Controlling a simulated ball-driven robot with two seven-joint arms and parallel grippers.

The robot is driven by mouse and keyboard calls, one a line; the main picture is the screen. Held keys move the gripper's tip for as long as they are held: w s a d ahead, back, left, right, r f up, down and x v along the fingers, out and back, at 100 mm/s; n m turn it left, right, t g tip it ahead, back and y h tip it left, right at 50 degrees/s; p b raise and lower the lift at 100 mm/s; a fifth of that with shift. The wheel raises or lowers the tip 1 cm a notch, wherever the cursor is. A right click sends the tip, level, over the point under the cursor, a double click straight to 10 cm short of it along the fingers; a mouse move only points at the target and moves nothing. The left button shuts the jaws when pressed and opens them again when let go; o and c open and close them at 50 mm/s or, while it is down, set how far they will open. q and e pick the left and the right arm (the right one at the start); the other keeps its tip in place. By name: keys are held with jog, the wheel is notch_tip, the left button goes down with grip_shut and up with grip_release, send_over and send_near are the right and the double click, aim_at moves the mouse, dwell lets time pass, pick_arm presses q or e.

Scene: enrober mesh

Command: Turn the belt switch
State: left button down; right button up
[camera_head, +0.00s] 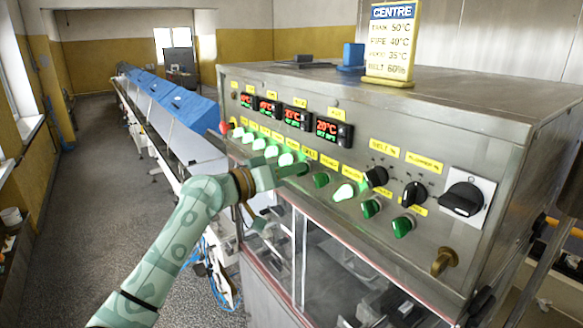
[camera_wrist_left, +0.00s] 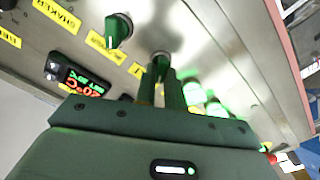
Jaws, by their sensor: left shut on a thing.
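The belt switch is a knob in the row of green knobs on the steel control panel, under a yellow label that seems to read BELT (camera_head: 310,153). My left gripper (camera_head: 300,170) reaches the panel there and hides most of this knob in the head view. In the left wrist view the knob (camera_wrist_left: 158,64) shows at the tips of my left gripper's fingers (camera_wrist_left: 160,85). The fingers are shut on it. It looks dark green, and its exact angle is hard to tell. My right gripper is not in view.
Lit green knobs (camera_head: 271,151) are close by on the left. An unlit green knob (camera_head: 321,180) and a lit one (camera_head: 344,191) are on the right, with black knobs (camera_head: 414,194) further right. Red-and-green displays (camera_head: 326,128) are above. A blue-covered conveyor (camera_head: 170,97) runs back left.

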pick_arm(q)
jog(key=shift+f, duration=0.1)
dwell(0.3)
jog(key=c, duration=1.5)
grip_release()
jog(key=b+v, duration=0.4)
jog(key=v, duration=1.2)
jog(key=shift+s+a+b, duration=0.1)
jog(key=shift+a+b, duration=0.1)
jog(key=shift+b, duration=0.15)
